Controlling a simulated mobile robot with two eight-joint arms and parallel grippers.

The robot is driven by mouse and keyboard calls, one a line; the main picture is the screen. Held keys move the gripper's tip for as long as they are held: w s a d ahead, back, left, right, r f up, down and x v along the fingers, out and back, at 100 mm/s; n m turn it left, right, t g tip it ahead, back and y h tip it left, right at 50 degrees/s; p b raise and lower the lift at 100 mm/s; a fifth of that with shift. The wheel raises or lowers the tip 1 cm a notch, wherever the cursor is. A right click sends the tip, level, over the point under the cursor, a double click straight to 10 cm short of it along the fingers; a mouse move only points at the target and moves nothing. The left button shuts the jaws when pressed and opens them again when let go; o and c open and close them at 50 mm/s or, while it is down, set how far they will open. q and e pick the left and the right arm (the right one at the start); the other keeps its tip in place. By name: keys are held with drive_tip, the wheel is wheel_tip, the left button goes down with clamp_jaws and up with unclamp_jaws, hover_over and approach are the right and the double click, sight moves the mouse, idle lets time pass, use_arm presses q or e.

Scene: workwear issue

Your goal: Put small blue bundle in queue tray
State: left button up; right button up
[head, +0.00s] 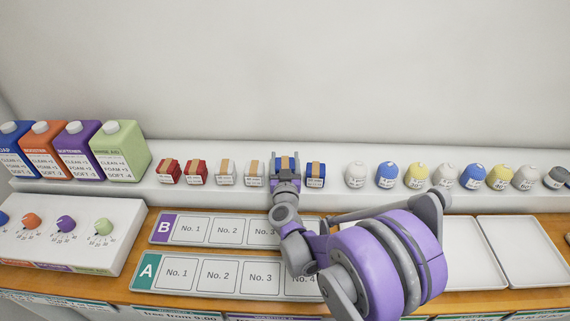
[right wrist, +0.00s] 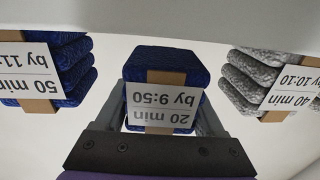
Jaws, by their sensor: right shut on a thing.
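My right gripper (head: 285,172) is at the back shelf, shut on a small blue bundle (head: 285,160) with a tan band. In the right wrist view this blue bundle (right wrist: 165,65) sits between the fingers, its label reading "20 min by 9:50" upside down. Another blue bundle (head: 316,172) stands just right of it; its label starts "50 min". The queue trays are two long grey strips with numbered slots: B (head: 207,214) behind and A (head: 205,291) in front. My arm covers their right ends. My left gripper is out of view.
White bundles (head: 254,172) and red bundles (head: 169,171) stand left on the shelf, several round pots (head: 387,175) right. Coloured jugs (head: 118,150) and a dial panel (head: 98,264) are at left. Two white trays (head: 517,283) lie at right, partly behind my arm.

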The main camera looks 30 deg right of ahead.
drive_tip(key=shift+f, duration=0.8)
drive_tip(key=shift+f+b, duration=0.1)
drive_tip(key=shift+b, duration=0.2)
drive_tip(key=shift+f, duration=0.15)
drive_tip(key=o, duration=1.4)
